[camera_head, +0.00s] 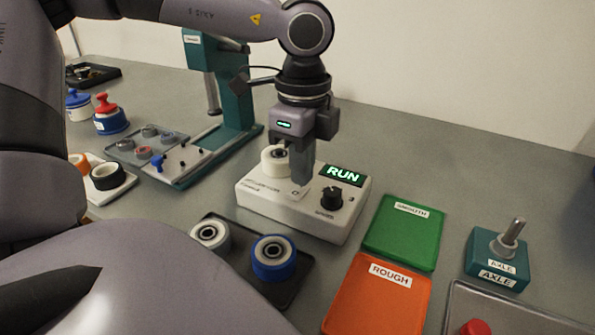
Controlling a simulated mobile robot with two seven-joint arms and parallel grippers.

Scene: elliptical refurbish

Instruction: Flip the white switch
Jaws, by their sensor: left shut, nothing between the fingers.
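A white control box (290,218) stands on the grey table in the middle of the head view. It has a lit green RUN display (345,175), a black knob (331,198) and a white wheel (275,160) at its back left. My left gripper (301,183) points down over the box top, between the wheel and the knob. Its fingers are shut and hold nothing. Its tips are at or just above the box surface; I cannot tell if they touch. I cannot make out the white switch; the fingers may hide it. My right gripper is not in view.
A teal press (232,90) stands behind left. A dark tray (292,288) with two wheels lies in front of the box. Right of it are a green SMOOTH mat (402,235), an orange ROUGH mat (375,302) and a teal AXLE block (482,262).

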